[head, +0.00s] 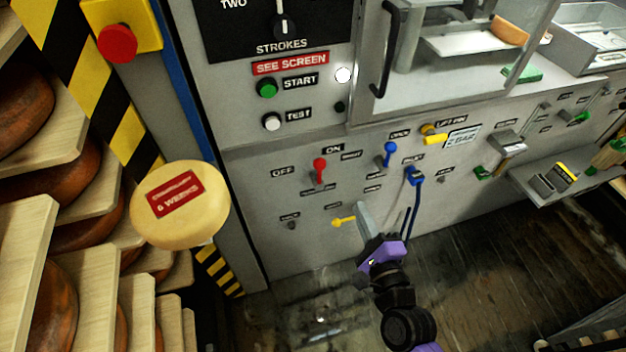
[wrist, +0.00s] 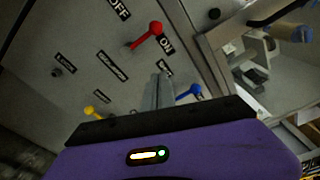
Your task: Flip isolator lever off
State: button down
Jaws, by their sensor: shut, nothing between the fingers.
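The isolator lever is a red-knobbed lever (head: 319,168) on the grey machine panel, between the OFF label on its left and the ON label above it. In the head view it stands near upright, by the ON label. It also shows in the wrist view (wrist: 148,36), with its red knob close to the ON label. My gripper (head: 364,217) is shut and empty, in front of the panel, below and to the right of the red lever. In the wrist view the closed fingers (wrist: 158,92) point at the panel just below the red lever, apart from it as far as I can tell.
A blue lever (head: 389,153) and a yellow lever (head: 344,220) sit nearby on the panel. A blue fitting with hoses (head: 413,176) is right of my gripper. Racked cheese wheels (head: 60,175) and a cheese with a red label (head: 180,205) are at left.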

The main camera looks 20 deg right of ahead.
jog(key=shift+a+m, duration=0.15)
jog(key=shift+m, duration=0.55)
jog(key=w+a+r+p, duration=0.1)
jog(key=w+a+p, duration=0.1)
jog(key=w+p, duration=0.5)
jog(key=shift+w+a+r, duration=0.25)
jog(key=shift+w, duration=1.85)
jog(key=shift+a, duration=0.1)
